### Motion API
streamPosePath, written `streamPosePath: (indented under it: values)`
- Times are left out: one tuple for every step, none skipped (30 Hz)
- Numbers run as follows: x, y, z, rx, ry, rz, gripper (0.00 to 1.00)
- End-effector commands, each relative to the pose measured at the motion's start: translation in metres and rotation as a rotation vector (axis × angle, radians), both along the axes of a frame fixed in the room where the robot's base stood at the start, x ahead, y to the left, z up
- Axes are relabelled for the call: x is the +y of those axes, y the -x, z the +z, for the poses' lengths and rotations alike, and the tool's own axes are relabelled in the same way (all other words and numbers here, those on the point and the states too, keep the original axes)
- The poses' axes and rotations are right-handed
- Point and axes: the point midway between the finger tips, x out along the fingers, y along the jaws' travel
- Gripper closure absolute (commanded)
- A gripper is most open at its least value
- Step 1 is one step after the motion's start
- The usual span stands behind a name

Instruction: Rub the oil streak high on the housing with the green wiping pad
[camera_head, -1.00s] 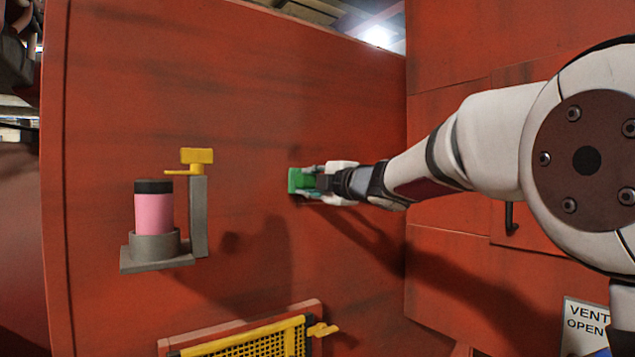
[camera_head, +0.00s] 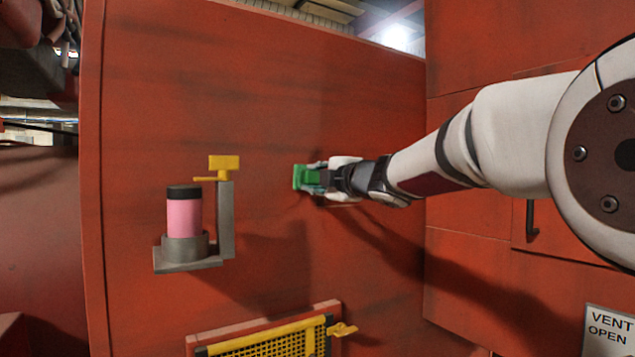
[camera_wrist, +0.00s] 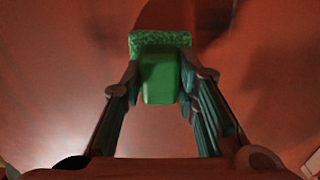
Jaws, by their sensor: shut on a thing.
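My gripper (camera_head: 314,179) is shut on the green wiping pad (camera_head: 300,177) in front of the red housing wall (camera_head: 270,110). In the wrist view the fingers (camera_wrist: 160,85) hold the pad's green block (camera_wrist: 160,78) from both sides. The pad's textured face (camera_wrist: 160,40) points at the red surface; I cannot tell whether it touches. Dark smudges (camera_head: 215,88) run across the upper housing. Which of them is the oil streak is not clear, and the arm and pad may hide part of it.
A grey bracket (camera_head: 226,222) with a pink cylinder (camera_head: 184,215) and a yellow lever (camera_head: 223,164) sticks out left of the gripper. A yellow mesh panel (camera_head: 270,343) sits below. A dark handle (camera_head: 532,218) and a vent sign (camera_head: 608,328) are at right.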

Motion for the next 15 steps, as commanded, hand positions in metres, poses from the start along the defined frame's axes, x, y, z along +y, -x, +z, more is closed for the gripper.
streamPosePath:
  values:
    - [0.0,0.002,0.005,-0.002,0.001,0.001,0.95]
    - [0.0,0.002,0.007,-0.002,0.0,0.0,0.95]
    - [0.0,0.002,0.009,-0.002,-0.001,0.0,0.95]
    - [-0.001,0.002,0.009,-0.001,-0.001,-0.001,0.95]
    - [-0.001,0.001,0.01,-0.001,0.0,-0.001,0.95]
    - [-0.001,0.001,0.01,-0.001,0.0,-0.001,0.95]
    - [-0.001,0.001,0.01,-0.001,0.001,-0.001,0.95]
    - [-0.001,0.0,0.01,0.0,0.001,-0.002,0.95]
    - [-0.003,-0.001,0.01,0.0,0.001,-0.002,0.95]
    - [-0.004,-0.002,0.009,0.0,0.001,-0.003,0.95]
    - [-0.005,-0.004,0.009,-0.001,0.0,-0.003,0.95]
    - [-0.008,-0.006,0.009,0.0,0.0,-0.004,0.95]
    - [-0.01,-0.008,0.009,0.0,0.0,-0.004,0.95]
    - [-0.012,-0.009,0.009,0.0,0.001,-0.004,0.95]
    - [-0.015,-0.011,0.009,0.0,0.001,-0.005,0.95]
